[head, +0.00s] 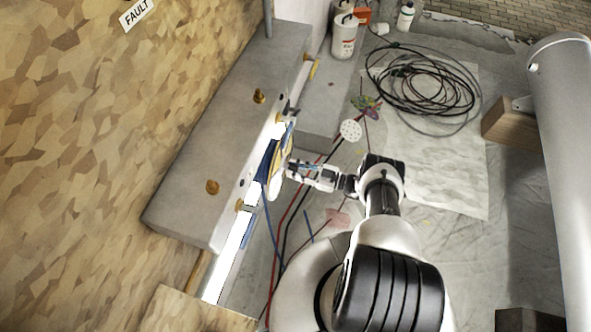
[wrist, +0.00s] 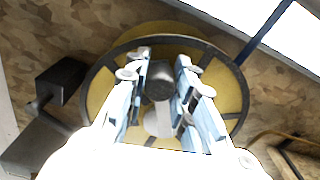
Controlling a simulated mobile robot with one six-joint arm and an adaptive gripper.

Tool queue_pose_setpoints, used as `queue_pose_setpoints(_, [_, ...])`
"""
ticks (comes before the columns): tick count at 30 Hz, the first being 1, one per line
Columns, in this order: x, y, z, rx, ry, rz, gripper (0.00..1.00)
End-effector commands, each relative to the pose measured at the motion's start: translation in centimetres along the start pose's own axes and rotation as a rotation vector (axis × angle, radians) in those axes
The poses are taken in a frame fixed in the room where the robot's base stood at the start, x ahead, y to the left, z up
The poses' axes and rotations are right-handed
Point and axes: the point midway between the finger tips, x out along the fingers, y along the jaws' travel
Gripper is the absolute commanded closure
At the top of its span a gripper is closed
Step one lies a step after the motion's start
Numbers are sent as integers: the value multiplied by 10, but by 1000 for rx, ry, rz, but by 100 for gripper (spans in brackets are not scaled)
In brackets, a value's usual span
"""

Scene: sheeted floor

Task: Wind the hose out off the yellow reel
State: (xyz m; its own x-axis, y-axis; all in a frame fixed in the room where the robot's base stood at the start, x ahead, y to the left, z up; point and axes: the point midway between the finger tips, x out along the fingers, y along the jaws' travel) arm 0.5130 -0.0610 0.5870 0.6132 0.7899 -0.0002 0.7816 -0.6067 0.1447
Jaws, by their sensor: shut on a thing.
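The yellow reel (wrist: 107,112) fills the middle of the wrist view, with a dark rim and dark spokes. In the head view the reel (head: 285,160) is seen nearly edge-on at the side of the grey block. A dark round knob (wrist: 159,85) stands out from the reel's face. My gripper (wrist: 160,70) has its two fingers on either side of this knob and is shut on it; in the head view my gripper (head: 294,169) reaches the reel from the right. A blue hose (wrist: 264,31) runs from the reel's rim to the upper right. Its wound part is mostly hidden.
The grey block (head: 225,130) stands left of the reel, with a bright strip (head: 229,255) below. A dark bracket (wrist: 60,82) sits left of the reel. A black cable coil (head: 420,85) lies on the sheet behind. Red and black cables cross the floor.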

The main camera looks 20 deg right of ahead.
Motion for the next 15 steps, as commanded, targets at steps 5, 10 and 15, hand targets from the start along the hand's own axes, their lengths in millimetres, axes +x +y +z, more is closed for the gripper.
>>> queue_pose_setpoints(5, [0,3,-2,-2,3,4,73])
queue_pose_setpoints(10, [0,2,-1,-1,2,2,61])
queue_pose_setpoints(15, [0,1,-1,0,1,1,56])
